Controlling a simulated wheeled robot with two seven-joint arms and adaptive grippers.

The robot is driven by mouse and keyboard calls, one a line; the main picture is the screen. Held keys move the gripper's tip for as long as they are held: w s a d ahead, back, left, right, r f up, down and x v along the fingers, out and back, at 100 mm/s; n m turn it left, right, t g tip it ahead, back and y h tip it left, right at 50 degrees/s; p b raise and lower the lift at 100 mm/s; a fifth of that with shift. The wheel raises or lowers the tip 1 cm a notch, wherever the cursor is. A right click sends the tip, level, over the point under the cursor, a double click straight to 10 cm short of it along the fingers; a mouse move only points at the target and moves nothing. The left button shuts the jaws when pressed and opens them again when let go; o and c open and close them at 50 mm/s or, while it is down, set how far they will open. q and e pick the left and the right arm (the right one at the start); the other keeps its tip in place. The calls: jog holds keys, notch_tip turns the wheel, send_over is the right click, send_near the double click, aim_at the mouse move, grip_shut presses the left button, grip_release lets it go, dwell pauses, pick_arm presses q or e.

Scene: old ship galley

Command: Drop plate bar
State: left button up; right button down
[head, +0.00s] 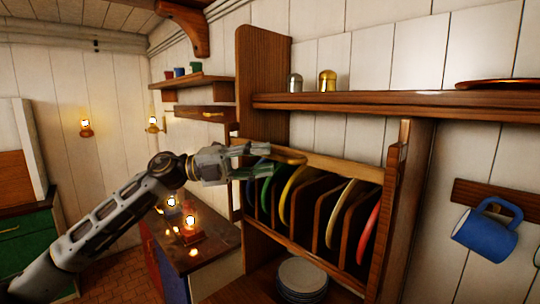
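The plate rack is a wooden frame with upright dividers (325,205) and several coloured plates, among them a blue, a green, a yellow (291,190), a cream and a red one (369,233). A wooden plate bar (345,168) runs across the top front of the rack, its right end near the right side post (398,158). My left gripper (268,161) is at the bar's left part, its fingers apart. A curved tan piece (290,157) is right at the fingertips; I cannot tell whether they touch it. My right gripper is out of view.
A long shelf (400,101) with two metal shakers (327,81) juts out above the rack. White plates (302,277) are stacked below it. A blue mug (485,235) hangs at the right. Lit lamps (190,232) stand on the counter (210,252) at the lower left.

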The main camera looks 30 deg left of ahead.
pick_arm(q)
jog(key=shift+p+x, duration=0.4)
jog(key=shift+x, duration=0.4)
jog(key=shift+w+d+r, duration=0.1)
jog(key=shift+d, duration=0.25)
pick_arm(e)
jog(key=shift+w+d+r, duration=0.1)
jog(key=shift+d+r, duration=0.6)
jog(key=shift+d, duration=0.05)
pick_arm(q)
jog(key=shift+c, duration=0.2)
grip_shut()
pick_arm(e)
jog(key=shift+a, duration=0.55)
